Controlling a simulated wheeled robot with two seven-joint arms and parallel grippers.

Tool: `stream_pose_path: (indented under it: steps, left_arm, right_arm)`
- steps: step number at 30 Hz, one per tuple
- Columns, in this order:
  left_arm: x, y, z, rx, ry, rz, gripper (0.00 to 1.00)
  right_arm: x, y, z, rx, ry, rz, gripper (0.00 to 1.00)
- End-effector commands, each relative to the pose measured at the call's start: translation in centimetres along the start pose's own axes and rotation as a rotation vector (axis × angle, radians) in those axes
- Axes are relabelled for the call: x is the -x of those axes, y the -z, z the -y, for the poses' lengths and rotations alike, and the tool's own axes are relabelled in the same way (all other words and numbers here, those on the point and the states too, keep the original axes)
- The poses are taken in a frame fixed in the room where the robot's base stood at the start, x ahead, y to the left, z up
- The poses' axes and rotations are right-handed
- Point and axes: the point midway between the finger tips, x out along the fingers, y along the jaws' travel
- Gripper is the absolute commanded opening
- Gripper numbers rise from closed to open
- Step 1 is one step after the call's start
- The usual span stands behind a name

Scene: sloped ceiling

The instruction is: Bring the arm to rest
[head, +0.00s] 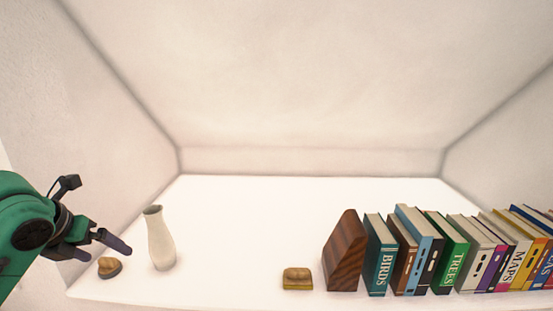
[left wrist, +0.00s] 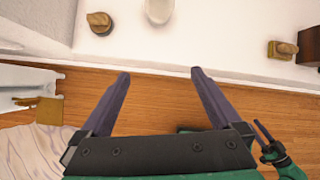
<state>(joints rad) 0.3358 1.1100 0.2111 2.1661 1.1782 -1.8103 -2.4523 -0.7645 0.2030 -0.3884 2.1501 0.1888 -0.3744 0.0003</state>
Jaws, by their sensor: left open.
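My left gripper (head: 109,255) comes in from the left in the head view, at the front left of the white shelf. Its two purple-grey fingers are apart with nothing between them. In the left wrist view the same open gripper (left wrist: 160,73) points toward the shelf's front edge, with wood floor showing between its fingers. At the lower right of that view is a green and dark part of my other arm with its gripper (left wrist: 268,142); I cannot tell whether it is open.
A small wood-coloured object (head: 110,267) and a white vase (head: 160,238) stand near my left gripper. Further right are another small wooden object (head: 297,279), a brown wooden bookend (head: 343,252) and a row of books (head: 380,257). The ceiling slopes above the shelf (head: 230,230).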

Motion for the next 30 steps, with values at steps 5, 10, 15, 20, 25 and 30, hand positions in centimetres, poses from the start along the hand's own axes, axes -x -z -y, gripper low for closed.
stream_pose_path:
  steps: [5,10,15,20,25,30]
  left_arm:
    - [-3.9,2.3,0.9,0.224,-0.002,-0.038,0.98]
    - [-8.7,6.2,2.2,0.555,-0.018,-0.083,0.98]
    - [-13.6,12.4,4.2,1.039,-0.058,-0.131,0.98]
    - [-16.8,20.5,6.5,1.690,-0.141,-0.155,0.98]
    - [-17.2,27.0,8.0,2.316,-0.247,-0.113,0.98]
    - [-17.8,30.5,9.7,2.724,-0.256,-0.088,0.98]
  right_arm:
    - [0.0,0.0,0.0,0.000,0.000,0.000,0.50]
    - [0.0,0.0,0.0,0.000,0.000,0.000,0.50]
    - [0.0,0.0,0.0,0.000,0.000,0.000,0.50]
    - [0.0,0.0,0.0,0.000,0.000,0.000,0.50]
    - [0.0,0.0,0.0,0.000,0.000,0.000,0.50]
    - [0.0,0.0,0.0,0.000,0.000,0.000,0.50]
